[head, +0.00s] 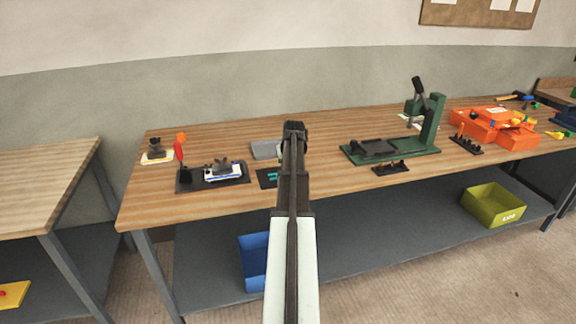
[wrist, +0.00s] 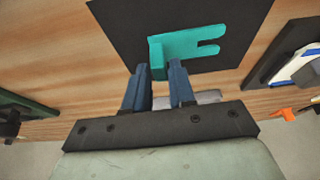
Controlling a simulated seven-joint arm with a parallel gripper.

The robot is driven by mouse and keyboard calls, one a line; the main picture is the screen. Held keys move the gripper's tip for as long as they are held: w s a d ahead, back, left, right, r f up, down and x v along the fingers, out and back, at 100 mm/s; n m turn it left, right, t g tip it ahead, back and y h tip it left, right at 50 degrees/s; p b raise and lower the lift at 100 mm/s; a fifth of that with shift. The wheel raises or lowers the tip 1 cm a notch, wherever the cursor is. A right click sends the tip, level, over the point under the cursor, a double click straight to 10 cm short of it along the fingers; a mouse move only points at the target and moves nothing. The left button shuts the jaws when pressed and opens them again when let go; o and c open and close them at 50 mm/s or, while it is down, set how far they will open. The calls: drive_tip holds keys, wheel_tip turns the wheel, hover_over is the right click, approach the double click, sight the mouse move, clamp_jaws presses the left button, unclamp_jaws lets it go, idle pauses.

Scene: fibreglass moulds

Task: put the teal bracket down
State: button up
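The teal bracket (wrist: 185,45) shows in the wrist view, with a forked end pointing right and a short upright part at its left end. It is over a black mat (wrist: 120,25); I cannot tell whether it touches the mat. My gripper (wrist: 160,68) has its two blue fingers close on either side of the upright part, which fills the narrow gap between them. In the head view a bit of the bracket (head: 272,176) shows over the mat (head: 264,183), left of my arm. My arm hides the rest of it, and the fingers too.
A grey block (head: 266,149) lies behind the mat. A dark tray (head: 212,187) with a white and blue piece is to the left. Bare wood (head: 215,212) lies along the bench front.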

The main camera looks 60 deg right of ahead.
drive_tip(key=shift+o, duration=1.4)
drive_tip(key=v, duration=1.2)
drive_tip(key=shift+r, duration=0.15)
drive_tip(key=shift+a, duration=0.1)
